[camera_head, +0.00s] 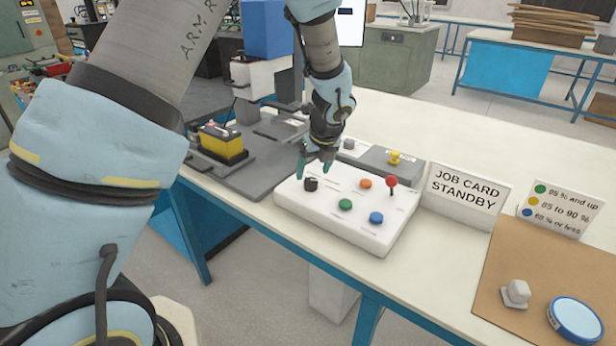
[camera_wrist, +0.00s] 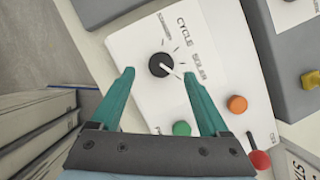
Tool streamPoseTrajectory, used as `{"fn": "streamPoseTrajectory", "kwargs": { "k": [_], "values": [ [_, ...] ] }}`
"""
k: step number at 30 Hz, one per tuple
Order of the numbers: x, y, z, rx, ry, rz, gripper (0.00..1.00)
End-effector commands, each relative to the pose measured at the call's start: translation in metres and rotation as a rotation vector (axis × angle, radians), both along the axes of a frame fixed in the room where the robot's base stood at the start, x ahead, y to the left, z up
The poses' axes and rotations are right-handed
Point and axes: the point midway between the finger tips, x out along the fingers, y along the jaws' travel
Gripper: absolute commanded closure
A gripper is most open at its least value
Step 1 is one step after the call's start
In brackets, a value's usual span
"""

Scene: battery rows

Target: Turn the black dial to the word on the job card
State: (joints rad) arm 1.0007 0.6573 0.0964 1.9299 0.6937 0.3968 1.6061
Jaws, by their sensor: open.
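The black dial (camera_head: 311,184) sits at the left of the white control panel (camera_head: 370,238). The job card (camera_head: 466,189) stands right of the panel and reads "JOB CARD STANDBY". My gripper (camera_head: 314,167) is open, with green fingers above the dial. In the wrist view the fingertips (camera_wrist: 158,76) are apart on either side of the dial; contact cannot be told.
The panel also carries a green button (camera_head: 345,204), an orange button (camera_head: 365,183), a blue button (camera_head: 376,218) and a red-knobbed lever (camera_head: 391,183). A grey box with a yellow knob (camera_head: 395,158) stands behind. A yellow-and-black battery (camera_head: 222,144) stands left.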

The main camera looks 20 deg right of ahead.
Motion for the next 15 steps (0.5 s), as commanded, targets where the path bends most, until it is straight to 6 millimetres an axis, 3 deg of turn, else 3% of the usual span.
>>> {"fn": "streamPoseTrajectory", "kwargs": {
  "k": [7,15],
  "values": [
    [0.014,0.0,-0.033,0.001,0.0,0.002,0.21],
    [0.019,0.0,-0.044,-0.001,0.0,0.002,0.21]
  ]
}}
